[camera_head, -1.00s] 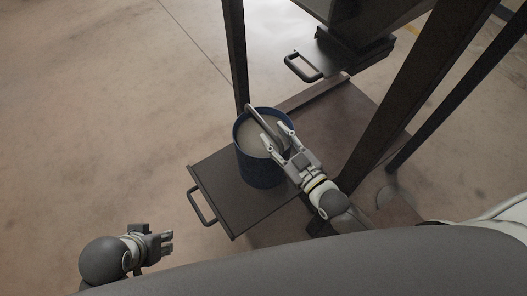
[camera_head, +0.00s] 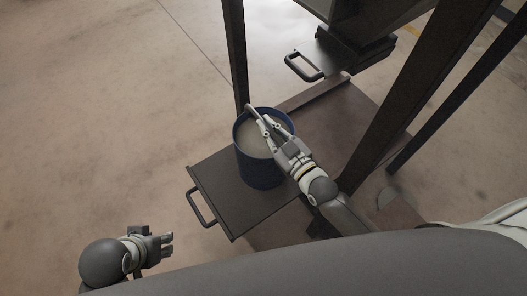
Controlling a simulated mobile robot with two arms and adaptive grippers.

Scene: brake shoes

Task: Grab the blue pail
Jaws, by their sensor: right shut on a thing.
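The blue pail (camera_head: 260,170) stands upright on a dark pull-out tray (camera_head: 222,181) near the middle of the view. Its inside looks pale grey, and its handle (camera_head: 252,113) lies across the top toward the back rim. My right gripper (camera_head: 265,127) reaches over the pail's opening from the lower right and is shut on the handle. The fingers hide part of the handle. My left gripper (camera_head: 166,242) is at the lower left, away from the pail. Its fingers are small and seen from the side, so its opening is unclear.
A second tray with a black handle (camera_head: 303,68) is higher up at the back. Bare floor (camera_head: 100,110) is free on the left.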

